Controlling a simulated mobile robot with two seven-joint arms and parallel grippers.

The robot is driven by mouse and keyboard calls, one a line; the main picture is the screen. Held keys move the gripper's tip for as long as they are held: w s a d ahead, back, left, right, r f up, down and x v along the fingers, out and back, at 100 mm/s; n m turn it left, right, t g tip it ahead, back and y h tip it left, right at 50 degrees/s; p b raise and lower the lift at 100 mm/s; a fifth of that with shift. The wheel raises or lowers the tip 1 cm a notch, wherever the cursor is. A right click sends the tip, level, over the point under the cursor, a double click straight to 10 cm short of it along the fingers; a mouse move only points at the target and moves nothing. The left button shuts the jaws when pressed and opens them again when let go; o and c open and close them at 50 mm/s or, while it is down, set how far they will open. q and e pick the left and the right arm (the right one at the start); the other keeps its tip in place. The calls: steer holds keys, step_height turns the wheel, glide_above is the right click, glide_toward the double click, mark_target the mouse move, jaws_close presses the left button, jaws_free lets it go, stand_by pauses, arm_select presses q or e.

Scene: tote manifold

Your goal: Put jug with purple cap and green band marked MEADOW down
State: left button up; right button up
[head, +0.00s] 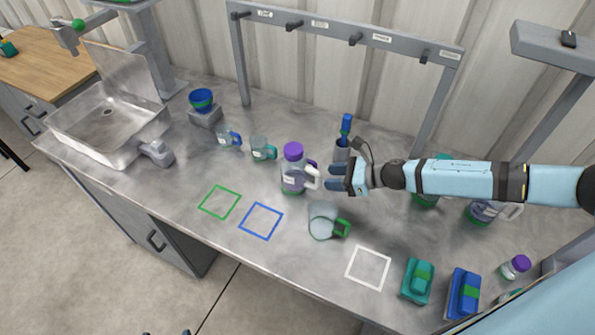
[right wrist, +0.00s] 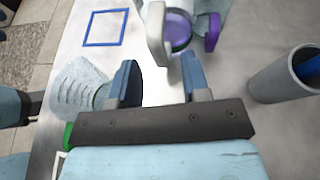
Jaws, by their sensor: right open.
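The jug with the purple cap and green band (head: 293,172) stands upright on the grey bench in the head view. Its white handle points right, and its label is too small to read. My right gripper (head: 338,180) is open and empty, just right of the handle. In the right wrist view my open fingers (right wrist: 160,84) point toward the jug's white handle (right wrist: 158,32) and purple cap (right wrist: 178,26), with nothing between them. Only small dark tips, perhaps of my left gripper, show at the bottom edge of the head view.
A clear pitcher with a green handle (head: 323,222) stands just in front of the jug. A grey holder (right wrist: 285,78) is close by on the right. Green (head: 220,203), blue (head: 261,221) and white (head: 368,268) outlined squares are empty. Smaller jugs (head: 263,148) stand left.

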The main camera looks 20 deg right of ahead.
mark_target(317, 187)
steer(key=p+x, duration=0.1)
steer(key=x, duration=0.3)
steer(key=shift+s+r, duration=0.1)
steer(key=shift+r, duration=0.05)
steer(key=shift+w+a+f+p, duration=0.25)
steer(key=shift+a+f+p, duration=0.05)
steer(key=shift+a+f, duration=0.1)
steer(key=shift+r, duration=0.1)
jaws_close()
steer(key=shift+r, duration=0.1)
